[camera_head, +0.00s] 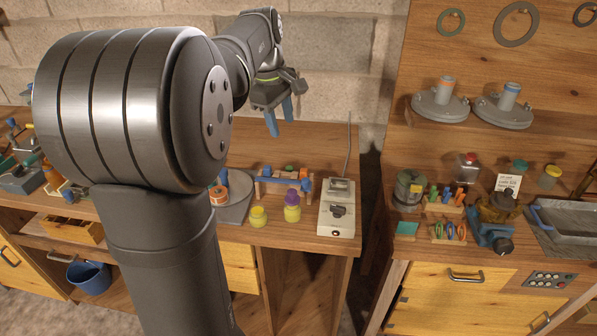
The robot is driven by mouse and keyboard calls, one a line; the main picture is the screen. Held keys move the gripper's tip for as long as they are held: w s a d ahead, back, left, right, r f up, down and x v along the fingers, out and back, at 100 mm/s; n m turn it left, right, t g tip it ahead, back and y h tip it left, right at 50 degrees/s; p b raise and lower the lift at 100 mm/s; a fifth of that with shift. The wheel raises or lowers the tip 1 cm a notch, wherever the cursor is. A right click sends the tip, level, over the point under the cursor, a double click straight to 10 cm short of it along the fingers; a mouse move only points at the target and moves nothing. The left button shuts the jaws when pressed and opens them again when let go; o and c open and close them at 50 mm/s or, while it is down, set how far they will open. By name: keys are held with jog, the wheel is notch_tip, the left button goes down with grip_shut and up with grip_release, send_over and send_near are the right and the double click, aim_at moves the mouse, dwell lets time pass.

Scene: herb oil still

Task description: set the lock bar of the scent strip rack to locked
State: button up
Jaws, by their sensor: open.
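My gripper (279,118) is raised in front of the block wall, with its two blue fingers pointing down, apart and empty. Below it, a low wooden rack with blue ends (271,180) stands at the back of the left bench. I cannot tell for sure that this is the scent strip rack, and its lock bar and setting are too small to make out. Two small wooden racks with coloured pieces stand on the right bench, an upper one (443,208) and a lower one (447,239). My gripper touches none of them.
A yellow jar (258,217), a purple-capped jar (292,210) and a pale switch box (337,222) stand near the low rack. A gap separates the two benches. A sink (570,228) is at the right. My large arm link hides much of the left bench.

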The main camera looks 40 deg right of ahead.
aim_at(306, 180)
jog(key=s+d+f+m+y, duration=0.2)
jog(key=d+m, duration=0.2)
jog(key=d, duration=0.2)
notch_tip(306, 180, down, 17)
dwell(0.3)
